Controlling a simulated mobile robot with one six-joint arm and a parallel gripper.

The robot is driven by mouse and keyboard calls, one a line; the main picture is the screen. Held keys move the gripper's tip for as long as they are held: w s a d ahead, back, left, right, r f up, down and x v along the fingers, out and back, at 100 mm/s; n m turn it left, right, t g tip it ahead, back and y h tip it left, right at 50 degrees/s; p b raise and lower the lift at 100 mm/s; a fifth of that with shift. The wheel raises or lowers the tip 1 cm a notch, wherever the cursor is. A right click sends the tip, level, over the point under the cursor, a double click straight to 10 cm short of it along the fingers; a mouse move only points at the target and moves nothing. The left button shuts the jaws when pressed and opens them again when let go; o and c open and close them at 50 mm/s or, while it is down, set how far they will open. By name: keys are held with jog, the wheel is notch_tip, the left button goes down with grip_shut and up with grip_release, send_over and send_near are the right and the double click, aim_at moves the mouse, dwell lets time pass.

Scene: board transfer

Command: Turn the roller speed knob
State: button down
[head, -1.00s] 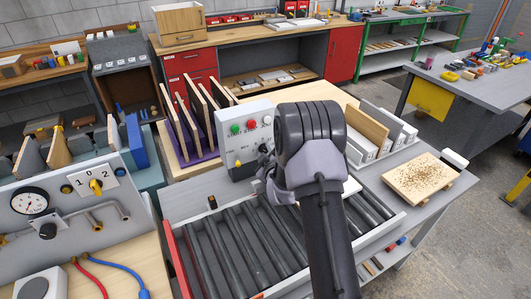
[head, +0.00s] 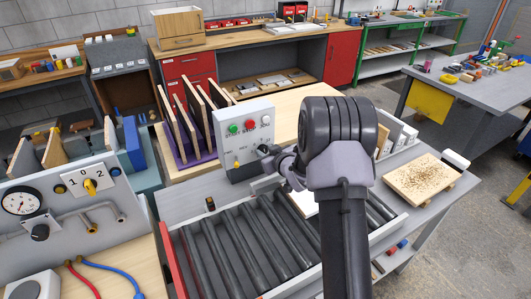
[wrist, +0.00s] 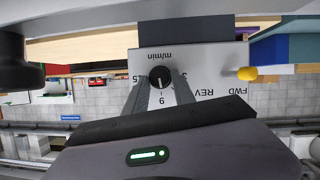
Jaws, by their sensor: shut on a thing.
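The grey control box (head: 228,152) stands behind the roller conveyor in the head view. Its black roller speed knob (wrist: 160,77) shows in the wrist view, where the panel appears upside down, with "m/min" and numbers around it. My gripper (wrist: 160,88) has its two fingers on either side of the knob, shut on it. In the head view my gripper (head: 268,157) is at the right of the panel, and my wrist hides part of the conveyor. The exact pointer setting is too small to read.
The box also has green (head: 233,128), red (head: 249,125) and white (head: 266,120) buttons and a yellow selector (wrist: 246,73). Rollers (head: 235,245) lie in front. Boards in a purple rack (head: 193,155) stand at left, and a chip-covered board (head: 424,177) lies at right.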

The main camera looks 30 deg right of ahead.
jog(key=shift+d+m+y+p, duration=0.1)
jog(key=shift+m+y+p, duration=0.25)
jog(key=shift+m, duration=0.15)
dwell(0.3)
jog(key=c, duration=1.1)
grip_release()
jog(key=shift+o, duration=0.2)
jog(key=p+v, duration=0.3)
jog(key=v, duration=1.4)
jog(key=shift+s+r, duration=0.15)
jog(key=shift+d, duration=0.1)
